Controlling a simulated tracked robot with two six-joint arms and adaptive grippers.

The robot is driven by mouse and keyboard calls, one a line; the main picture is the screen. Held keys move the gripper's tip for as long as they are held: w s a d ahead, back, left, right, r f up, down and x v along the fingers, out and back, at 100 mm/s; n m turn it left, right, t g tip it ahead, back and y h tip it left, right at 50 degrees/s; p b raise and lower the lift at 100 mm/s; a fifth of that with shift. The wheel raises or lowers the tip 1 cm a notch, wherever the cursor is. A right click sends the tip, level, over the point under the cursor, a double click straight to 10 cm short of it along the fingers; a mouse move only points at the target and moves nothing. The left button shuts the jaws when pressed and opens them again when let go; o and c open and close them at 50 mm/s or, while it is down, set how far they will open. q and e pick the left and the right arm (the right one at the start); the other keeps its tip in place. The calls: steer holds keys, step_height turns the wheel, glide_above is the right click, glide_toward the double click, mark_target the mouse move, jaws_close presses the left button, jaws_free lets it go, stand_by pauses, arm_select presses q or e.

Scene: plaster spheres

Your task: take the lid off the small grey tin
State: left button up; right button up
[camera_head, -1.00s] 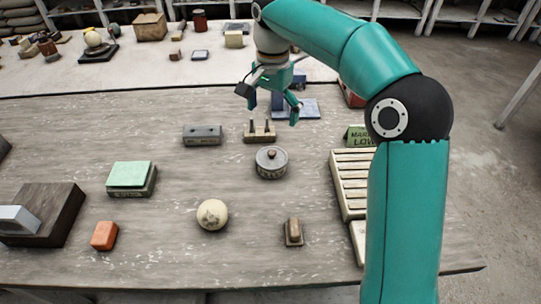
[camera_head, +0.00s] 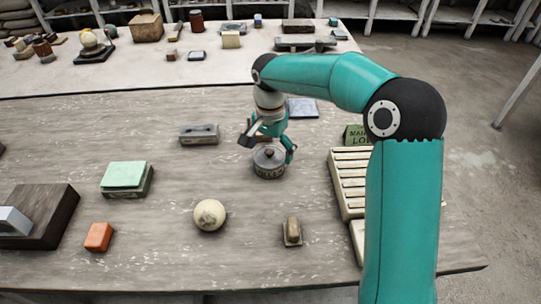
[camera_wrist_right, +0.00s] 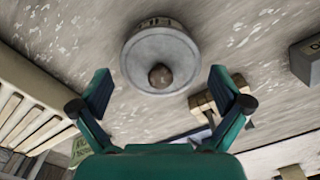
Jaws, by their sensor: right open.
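The small grey tin (camera_head: 268,170) stands upright on the worn wooden table, with its lid (camera_head: 264,155) on. The lid has a brown round knob, which shows clearly in the right wrist view (camera_wrist_right: 160,76). My right gripper (camera_head: 268,150) is just above and behind the tin, pointing down. In the right wrist view its two fingers (camera_wrist_right: 166,92) are spread wide, with the knob and part of the lid between and beyond them. Nothing is held. My left gripper is not in view.
A plaster sphere (camera_head: 210,215) and a small brown-topped block (camera_head: 292,231) lie in front of the tin. A grey block (camera_head: 199,134) is behind left. A slatted rack (camera_head: 350,180) stands to the right. A green-topped box (camera_head: 126,178) is farther left.

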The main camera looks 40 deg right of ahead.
steer(key=shift+s, duration=0.1)
steer(key=c, duration=0.9)
steer(key=shift+c, duration=1.3)
steer(key=shift+s+a+f, duration=0.1)
